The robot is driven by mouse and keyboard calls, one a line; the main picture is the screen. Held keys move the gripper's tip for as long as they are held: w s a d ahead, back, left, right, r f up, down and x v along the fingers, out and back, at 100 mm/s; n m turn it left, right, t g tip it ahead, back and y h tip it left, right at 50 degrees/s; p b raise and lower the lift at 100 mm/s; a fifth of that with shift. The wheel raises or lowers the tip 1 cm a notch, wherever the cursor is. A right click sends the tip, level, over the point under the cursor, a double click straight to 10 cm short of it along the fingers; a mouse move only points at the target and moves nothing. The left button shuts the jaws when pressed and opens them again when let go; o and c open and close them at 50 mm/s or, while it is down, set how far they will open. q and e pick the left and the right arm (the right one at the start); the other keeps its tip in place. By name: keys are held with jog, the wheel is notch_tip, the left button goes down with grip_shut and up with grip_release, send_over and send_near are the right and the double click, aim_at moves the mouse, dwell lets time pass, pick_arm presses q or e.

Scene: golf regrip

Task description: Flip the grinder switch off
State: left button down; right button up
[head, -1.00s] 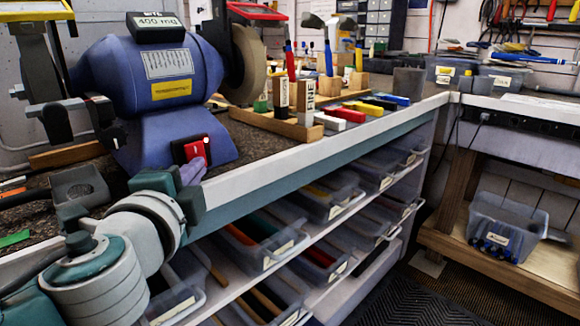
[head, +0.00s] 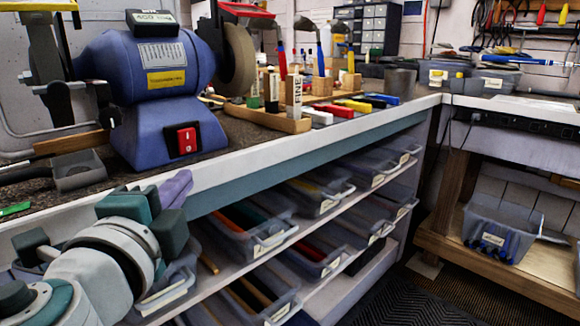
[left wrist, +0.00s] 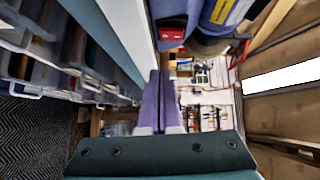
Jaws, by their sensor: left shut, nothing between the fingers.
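The blue bench grinder (head: 150,75) stands on the bench at the left. Its red rocker switch (head: 187,141) sits in a black frame on the front of the base, unobstructed in the head view. I cannot tell for certain which way the rocker is tilted. The switch also shows near the top of the left wrist view (left wrist: 172,34). My left gripper (head: 177,187) has purple fingers, shut and empty. It is below and in front of the switch, apart from it, by the bench's front edge. The fingers also show in the left wrist view (left wrist: 160,78). My right gripper is out of view.
The white bench edge (head: 300,140) runs between my arm and the grinder. A grey open box (head: 78,170) lies left of the grinder base. A wooden rack (head: 265,118) with bottles stands to its right. Clear bins (head: 245,225) fill the shelves below.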

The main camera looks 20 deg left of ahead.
pick_arm(q)
jog(key=shift+f+v, duration=0.15)
jog(key=shift+v, duration=0.9)
jog(key=shift+f+v, duration=0.15)
jog(key=shift+v, duration=0.9)
jog(key=shift+d, duration=0.1)
jog(key=s+a+r+n+g+p, duration=0.2)
jog(key=s+r+n+g+p, duration=0.55)
jog(key=p, duration=0.55)
jog(key=s+d+r+n+g+h+p, duration=0.4)
jog(key=s+d+r+g+h+p, duration=0.25)
jog(key=s+d+p, duration=0.4)
notch_tip(320, 180, up, 34)
jog(key=t+p, duration=0.1)
jog(key=p, duration=3.4)
jog(key=shift+w+a, duration=0.25)
jog(key=shift+w, duration=0.15)
